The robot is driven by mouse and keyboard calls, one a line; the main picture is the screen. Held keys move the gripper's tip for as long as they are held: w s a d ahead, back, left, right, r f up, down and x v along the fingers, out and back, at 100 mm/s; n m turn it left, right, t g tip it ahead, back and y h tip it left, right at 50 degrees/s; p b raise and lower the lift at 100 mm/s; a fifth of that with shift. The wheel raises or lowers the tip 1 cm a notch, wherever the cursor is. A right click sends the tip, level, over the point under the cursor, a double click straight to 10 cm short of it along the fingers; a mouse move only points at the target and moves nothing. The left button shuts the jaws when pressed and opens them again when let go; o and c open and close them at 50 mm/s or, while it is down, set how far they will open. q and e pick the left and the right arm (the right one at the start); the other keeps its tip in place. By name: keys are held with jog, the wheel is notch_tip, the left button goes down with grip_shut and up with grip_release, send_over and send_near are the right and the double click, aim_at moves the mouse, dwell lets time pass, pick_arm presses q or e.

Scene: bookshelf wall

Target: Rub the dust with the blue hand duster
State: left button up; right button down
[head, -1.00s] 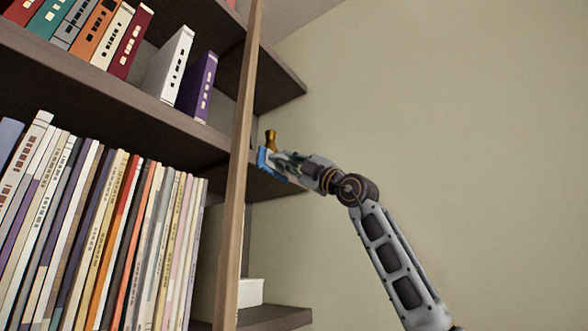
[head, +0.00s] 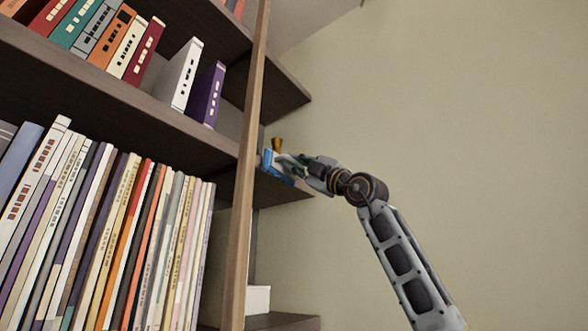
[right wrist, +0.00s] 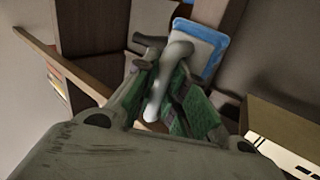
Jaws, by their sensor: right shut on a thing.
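The blue hand duster (head: 269,161) is at the narrow shelf right of the wooden upright, partly hidden by my gripper. In the right wrist view its blue-edged pale head (right wrist: 203,45) lies ahead of the fingers, with its pale handle (right wrist: 167,80) running back between them. My right gripper (head: 287,164) is shut on that handle. Its green finger pads show on both sides of the handle in the wrist view (right wrist: 166,92). I cannot make out the dust, nor whether the head touches the shelf. My left gripper is in no view.
A gold-coloured object (head: 277,144) stands just behind the duster. A wooden upright (head: 245,190) is close on its left. Books (head: 100,220) fill the shelves further left. A white box (head: 258,299) sits on the shelf below. Bare wall is to the right.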

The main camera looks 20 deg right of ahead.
jog(key=shift+s+d+b, duration=0.6)
jog(key=shift+s+d, duration=0.2)
jog(key=shift+s, duration=0.2)
jog(key=shift+s+d+b, duration=0.55)
jog(key=shift+s+d, duration=0.25)
jog(key=shift+s, duration=0.15)
jog(key=shift+a, duration=0.1)
jog(key=shift+s+d+b, duration=0.7)
jog(key=shift+s+d, duration=0.2)
jog(key=shift+s, duration=0.25)
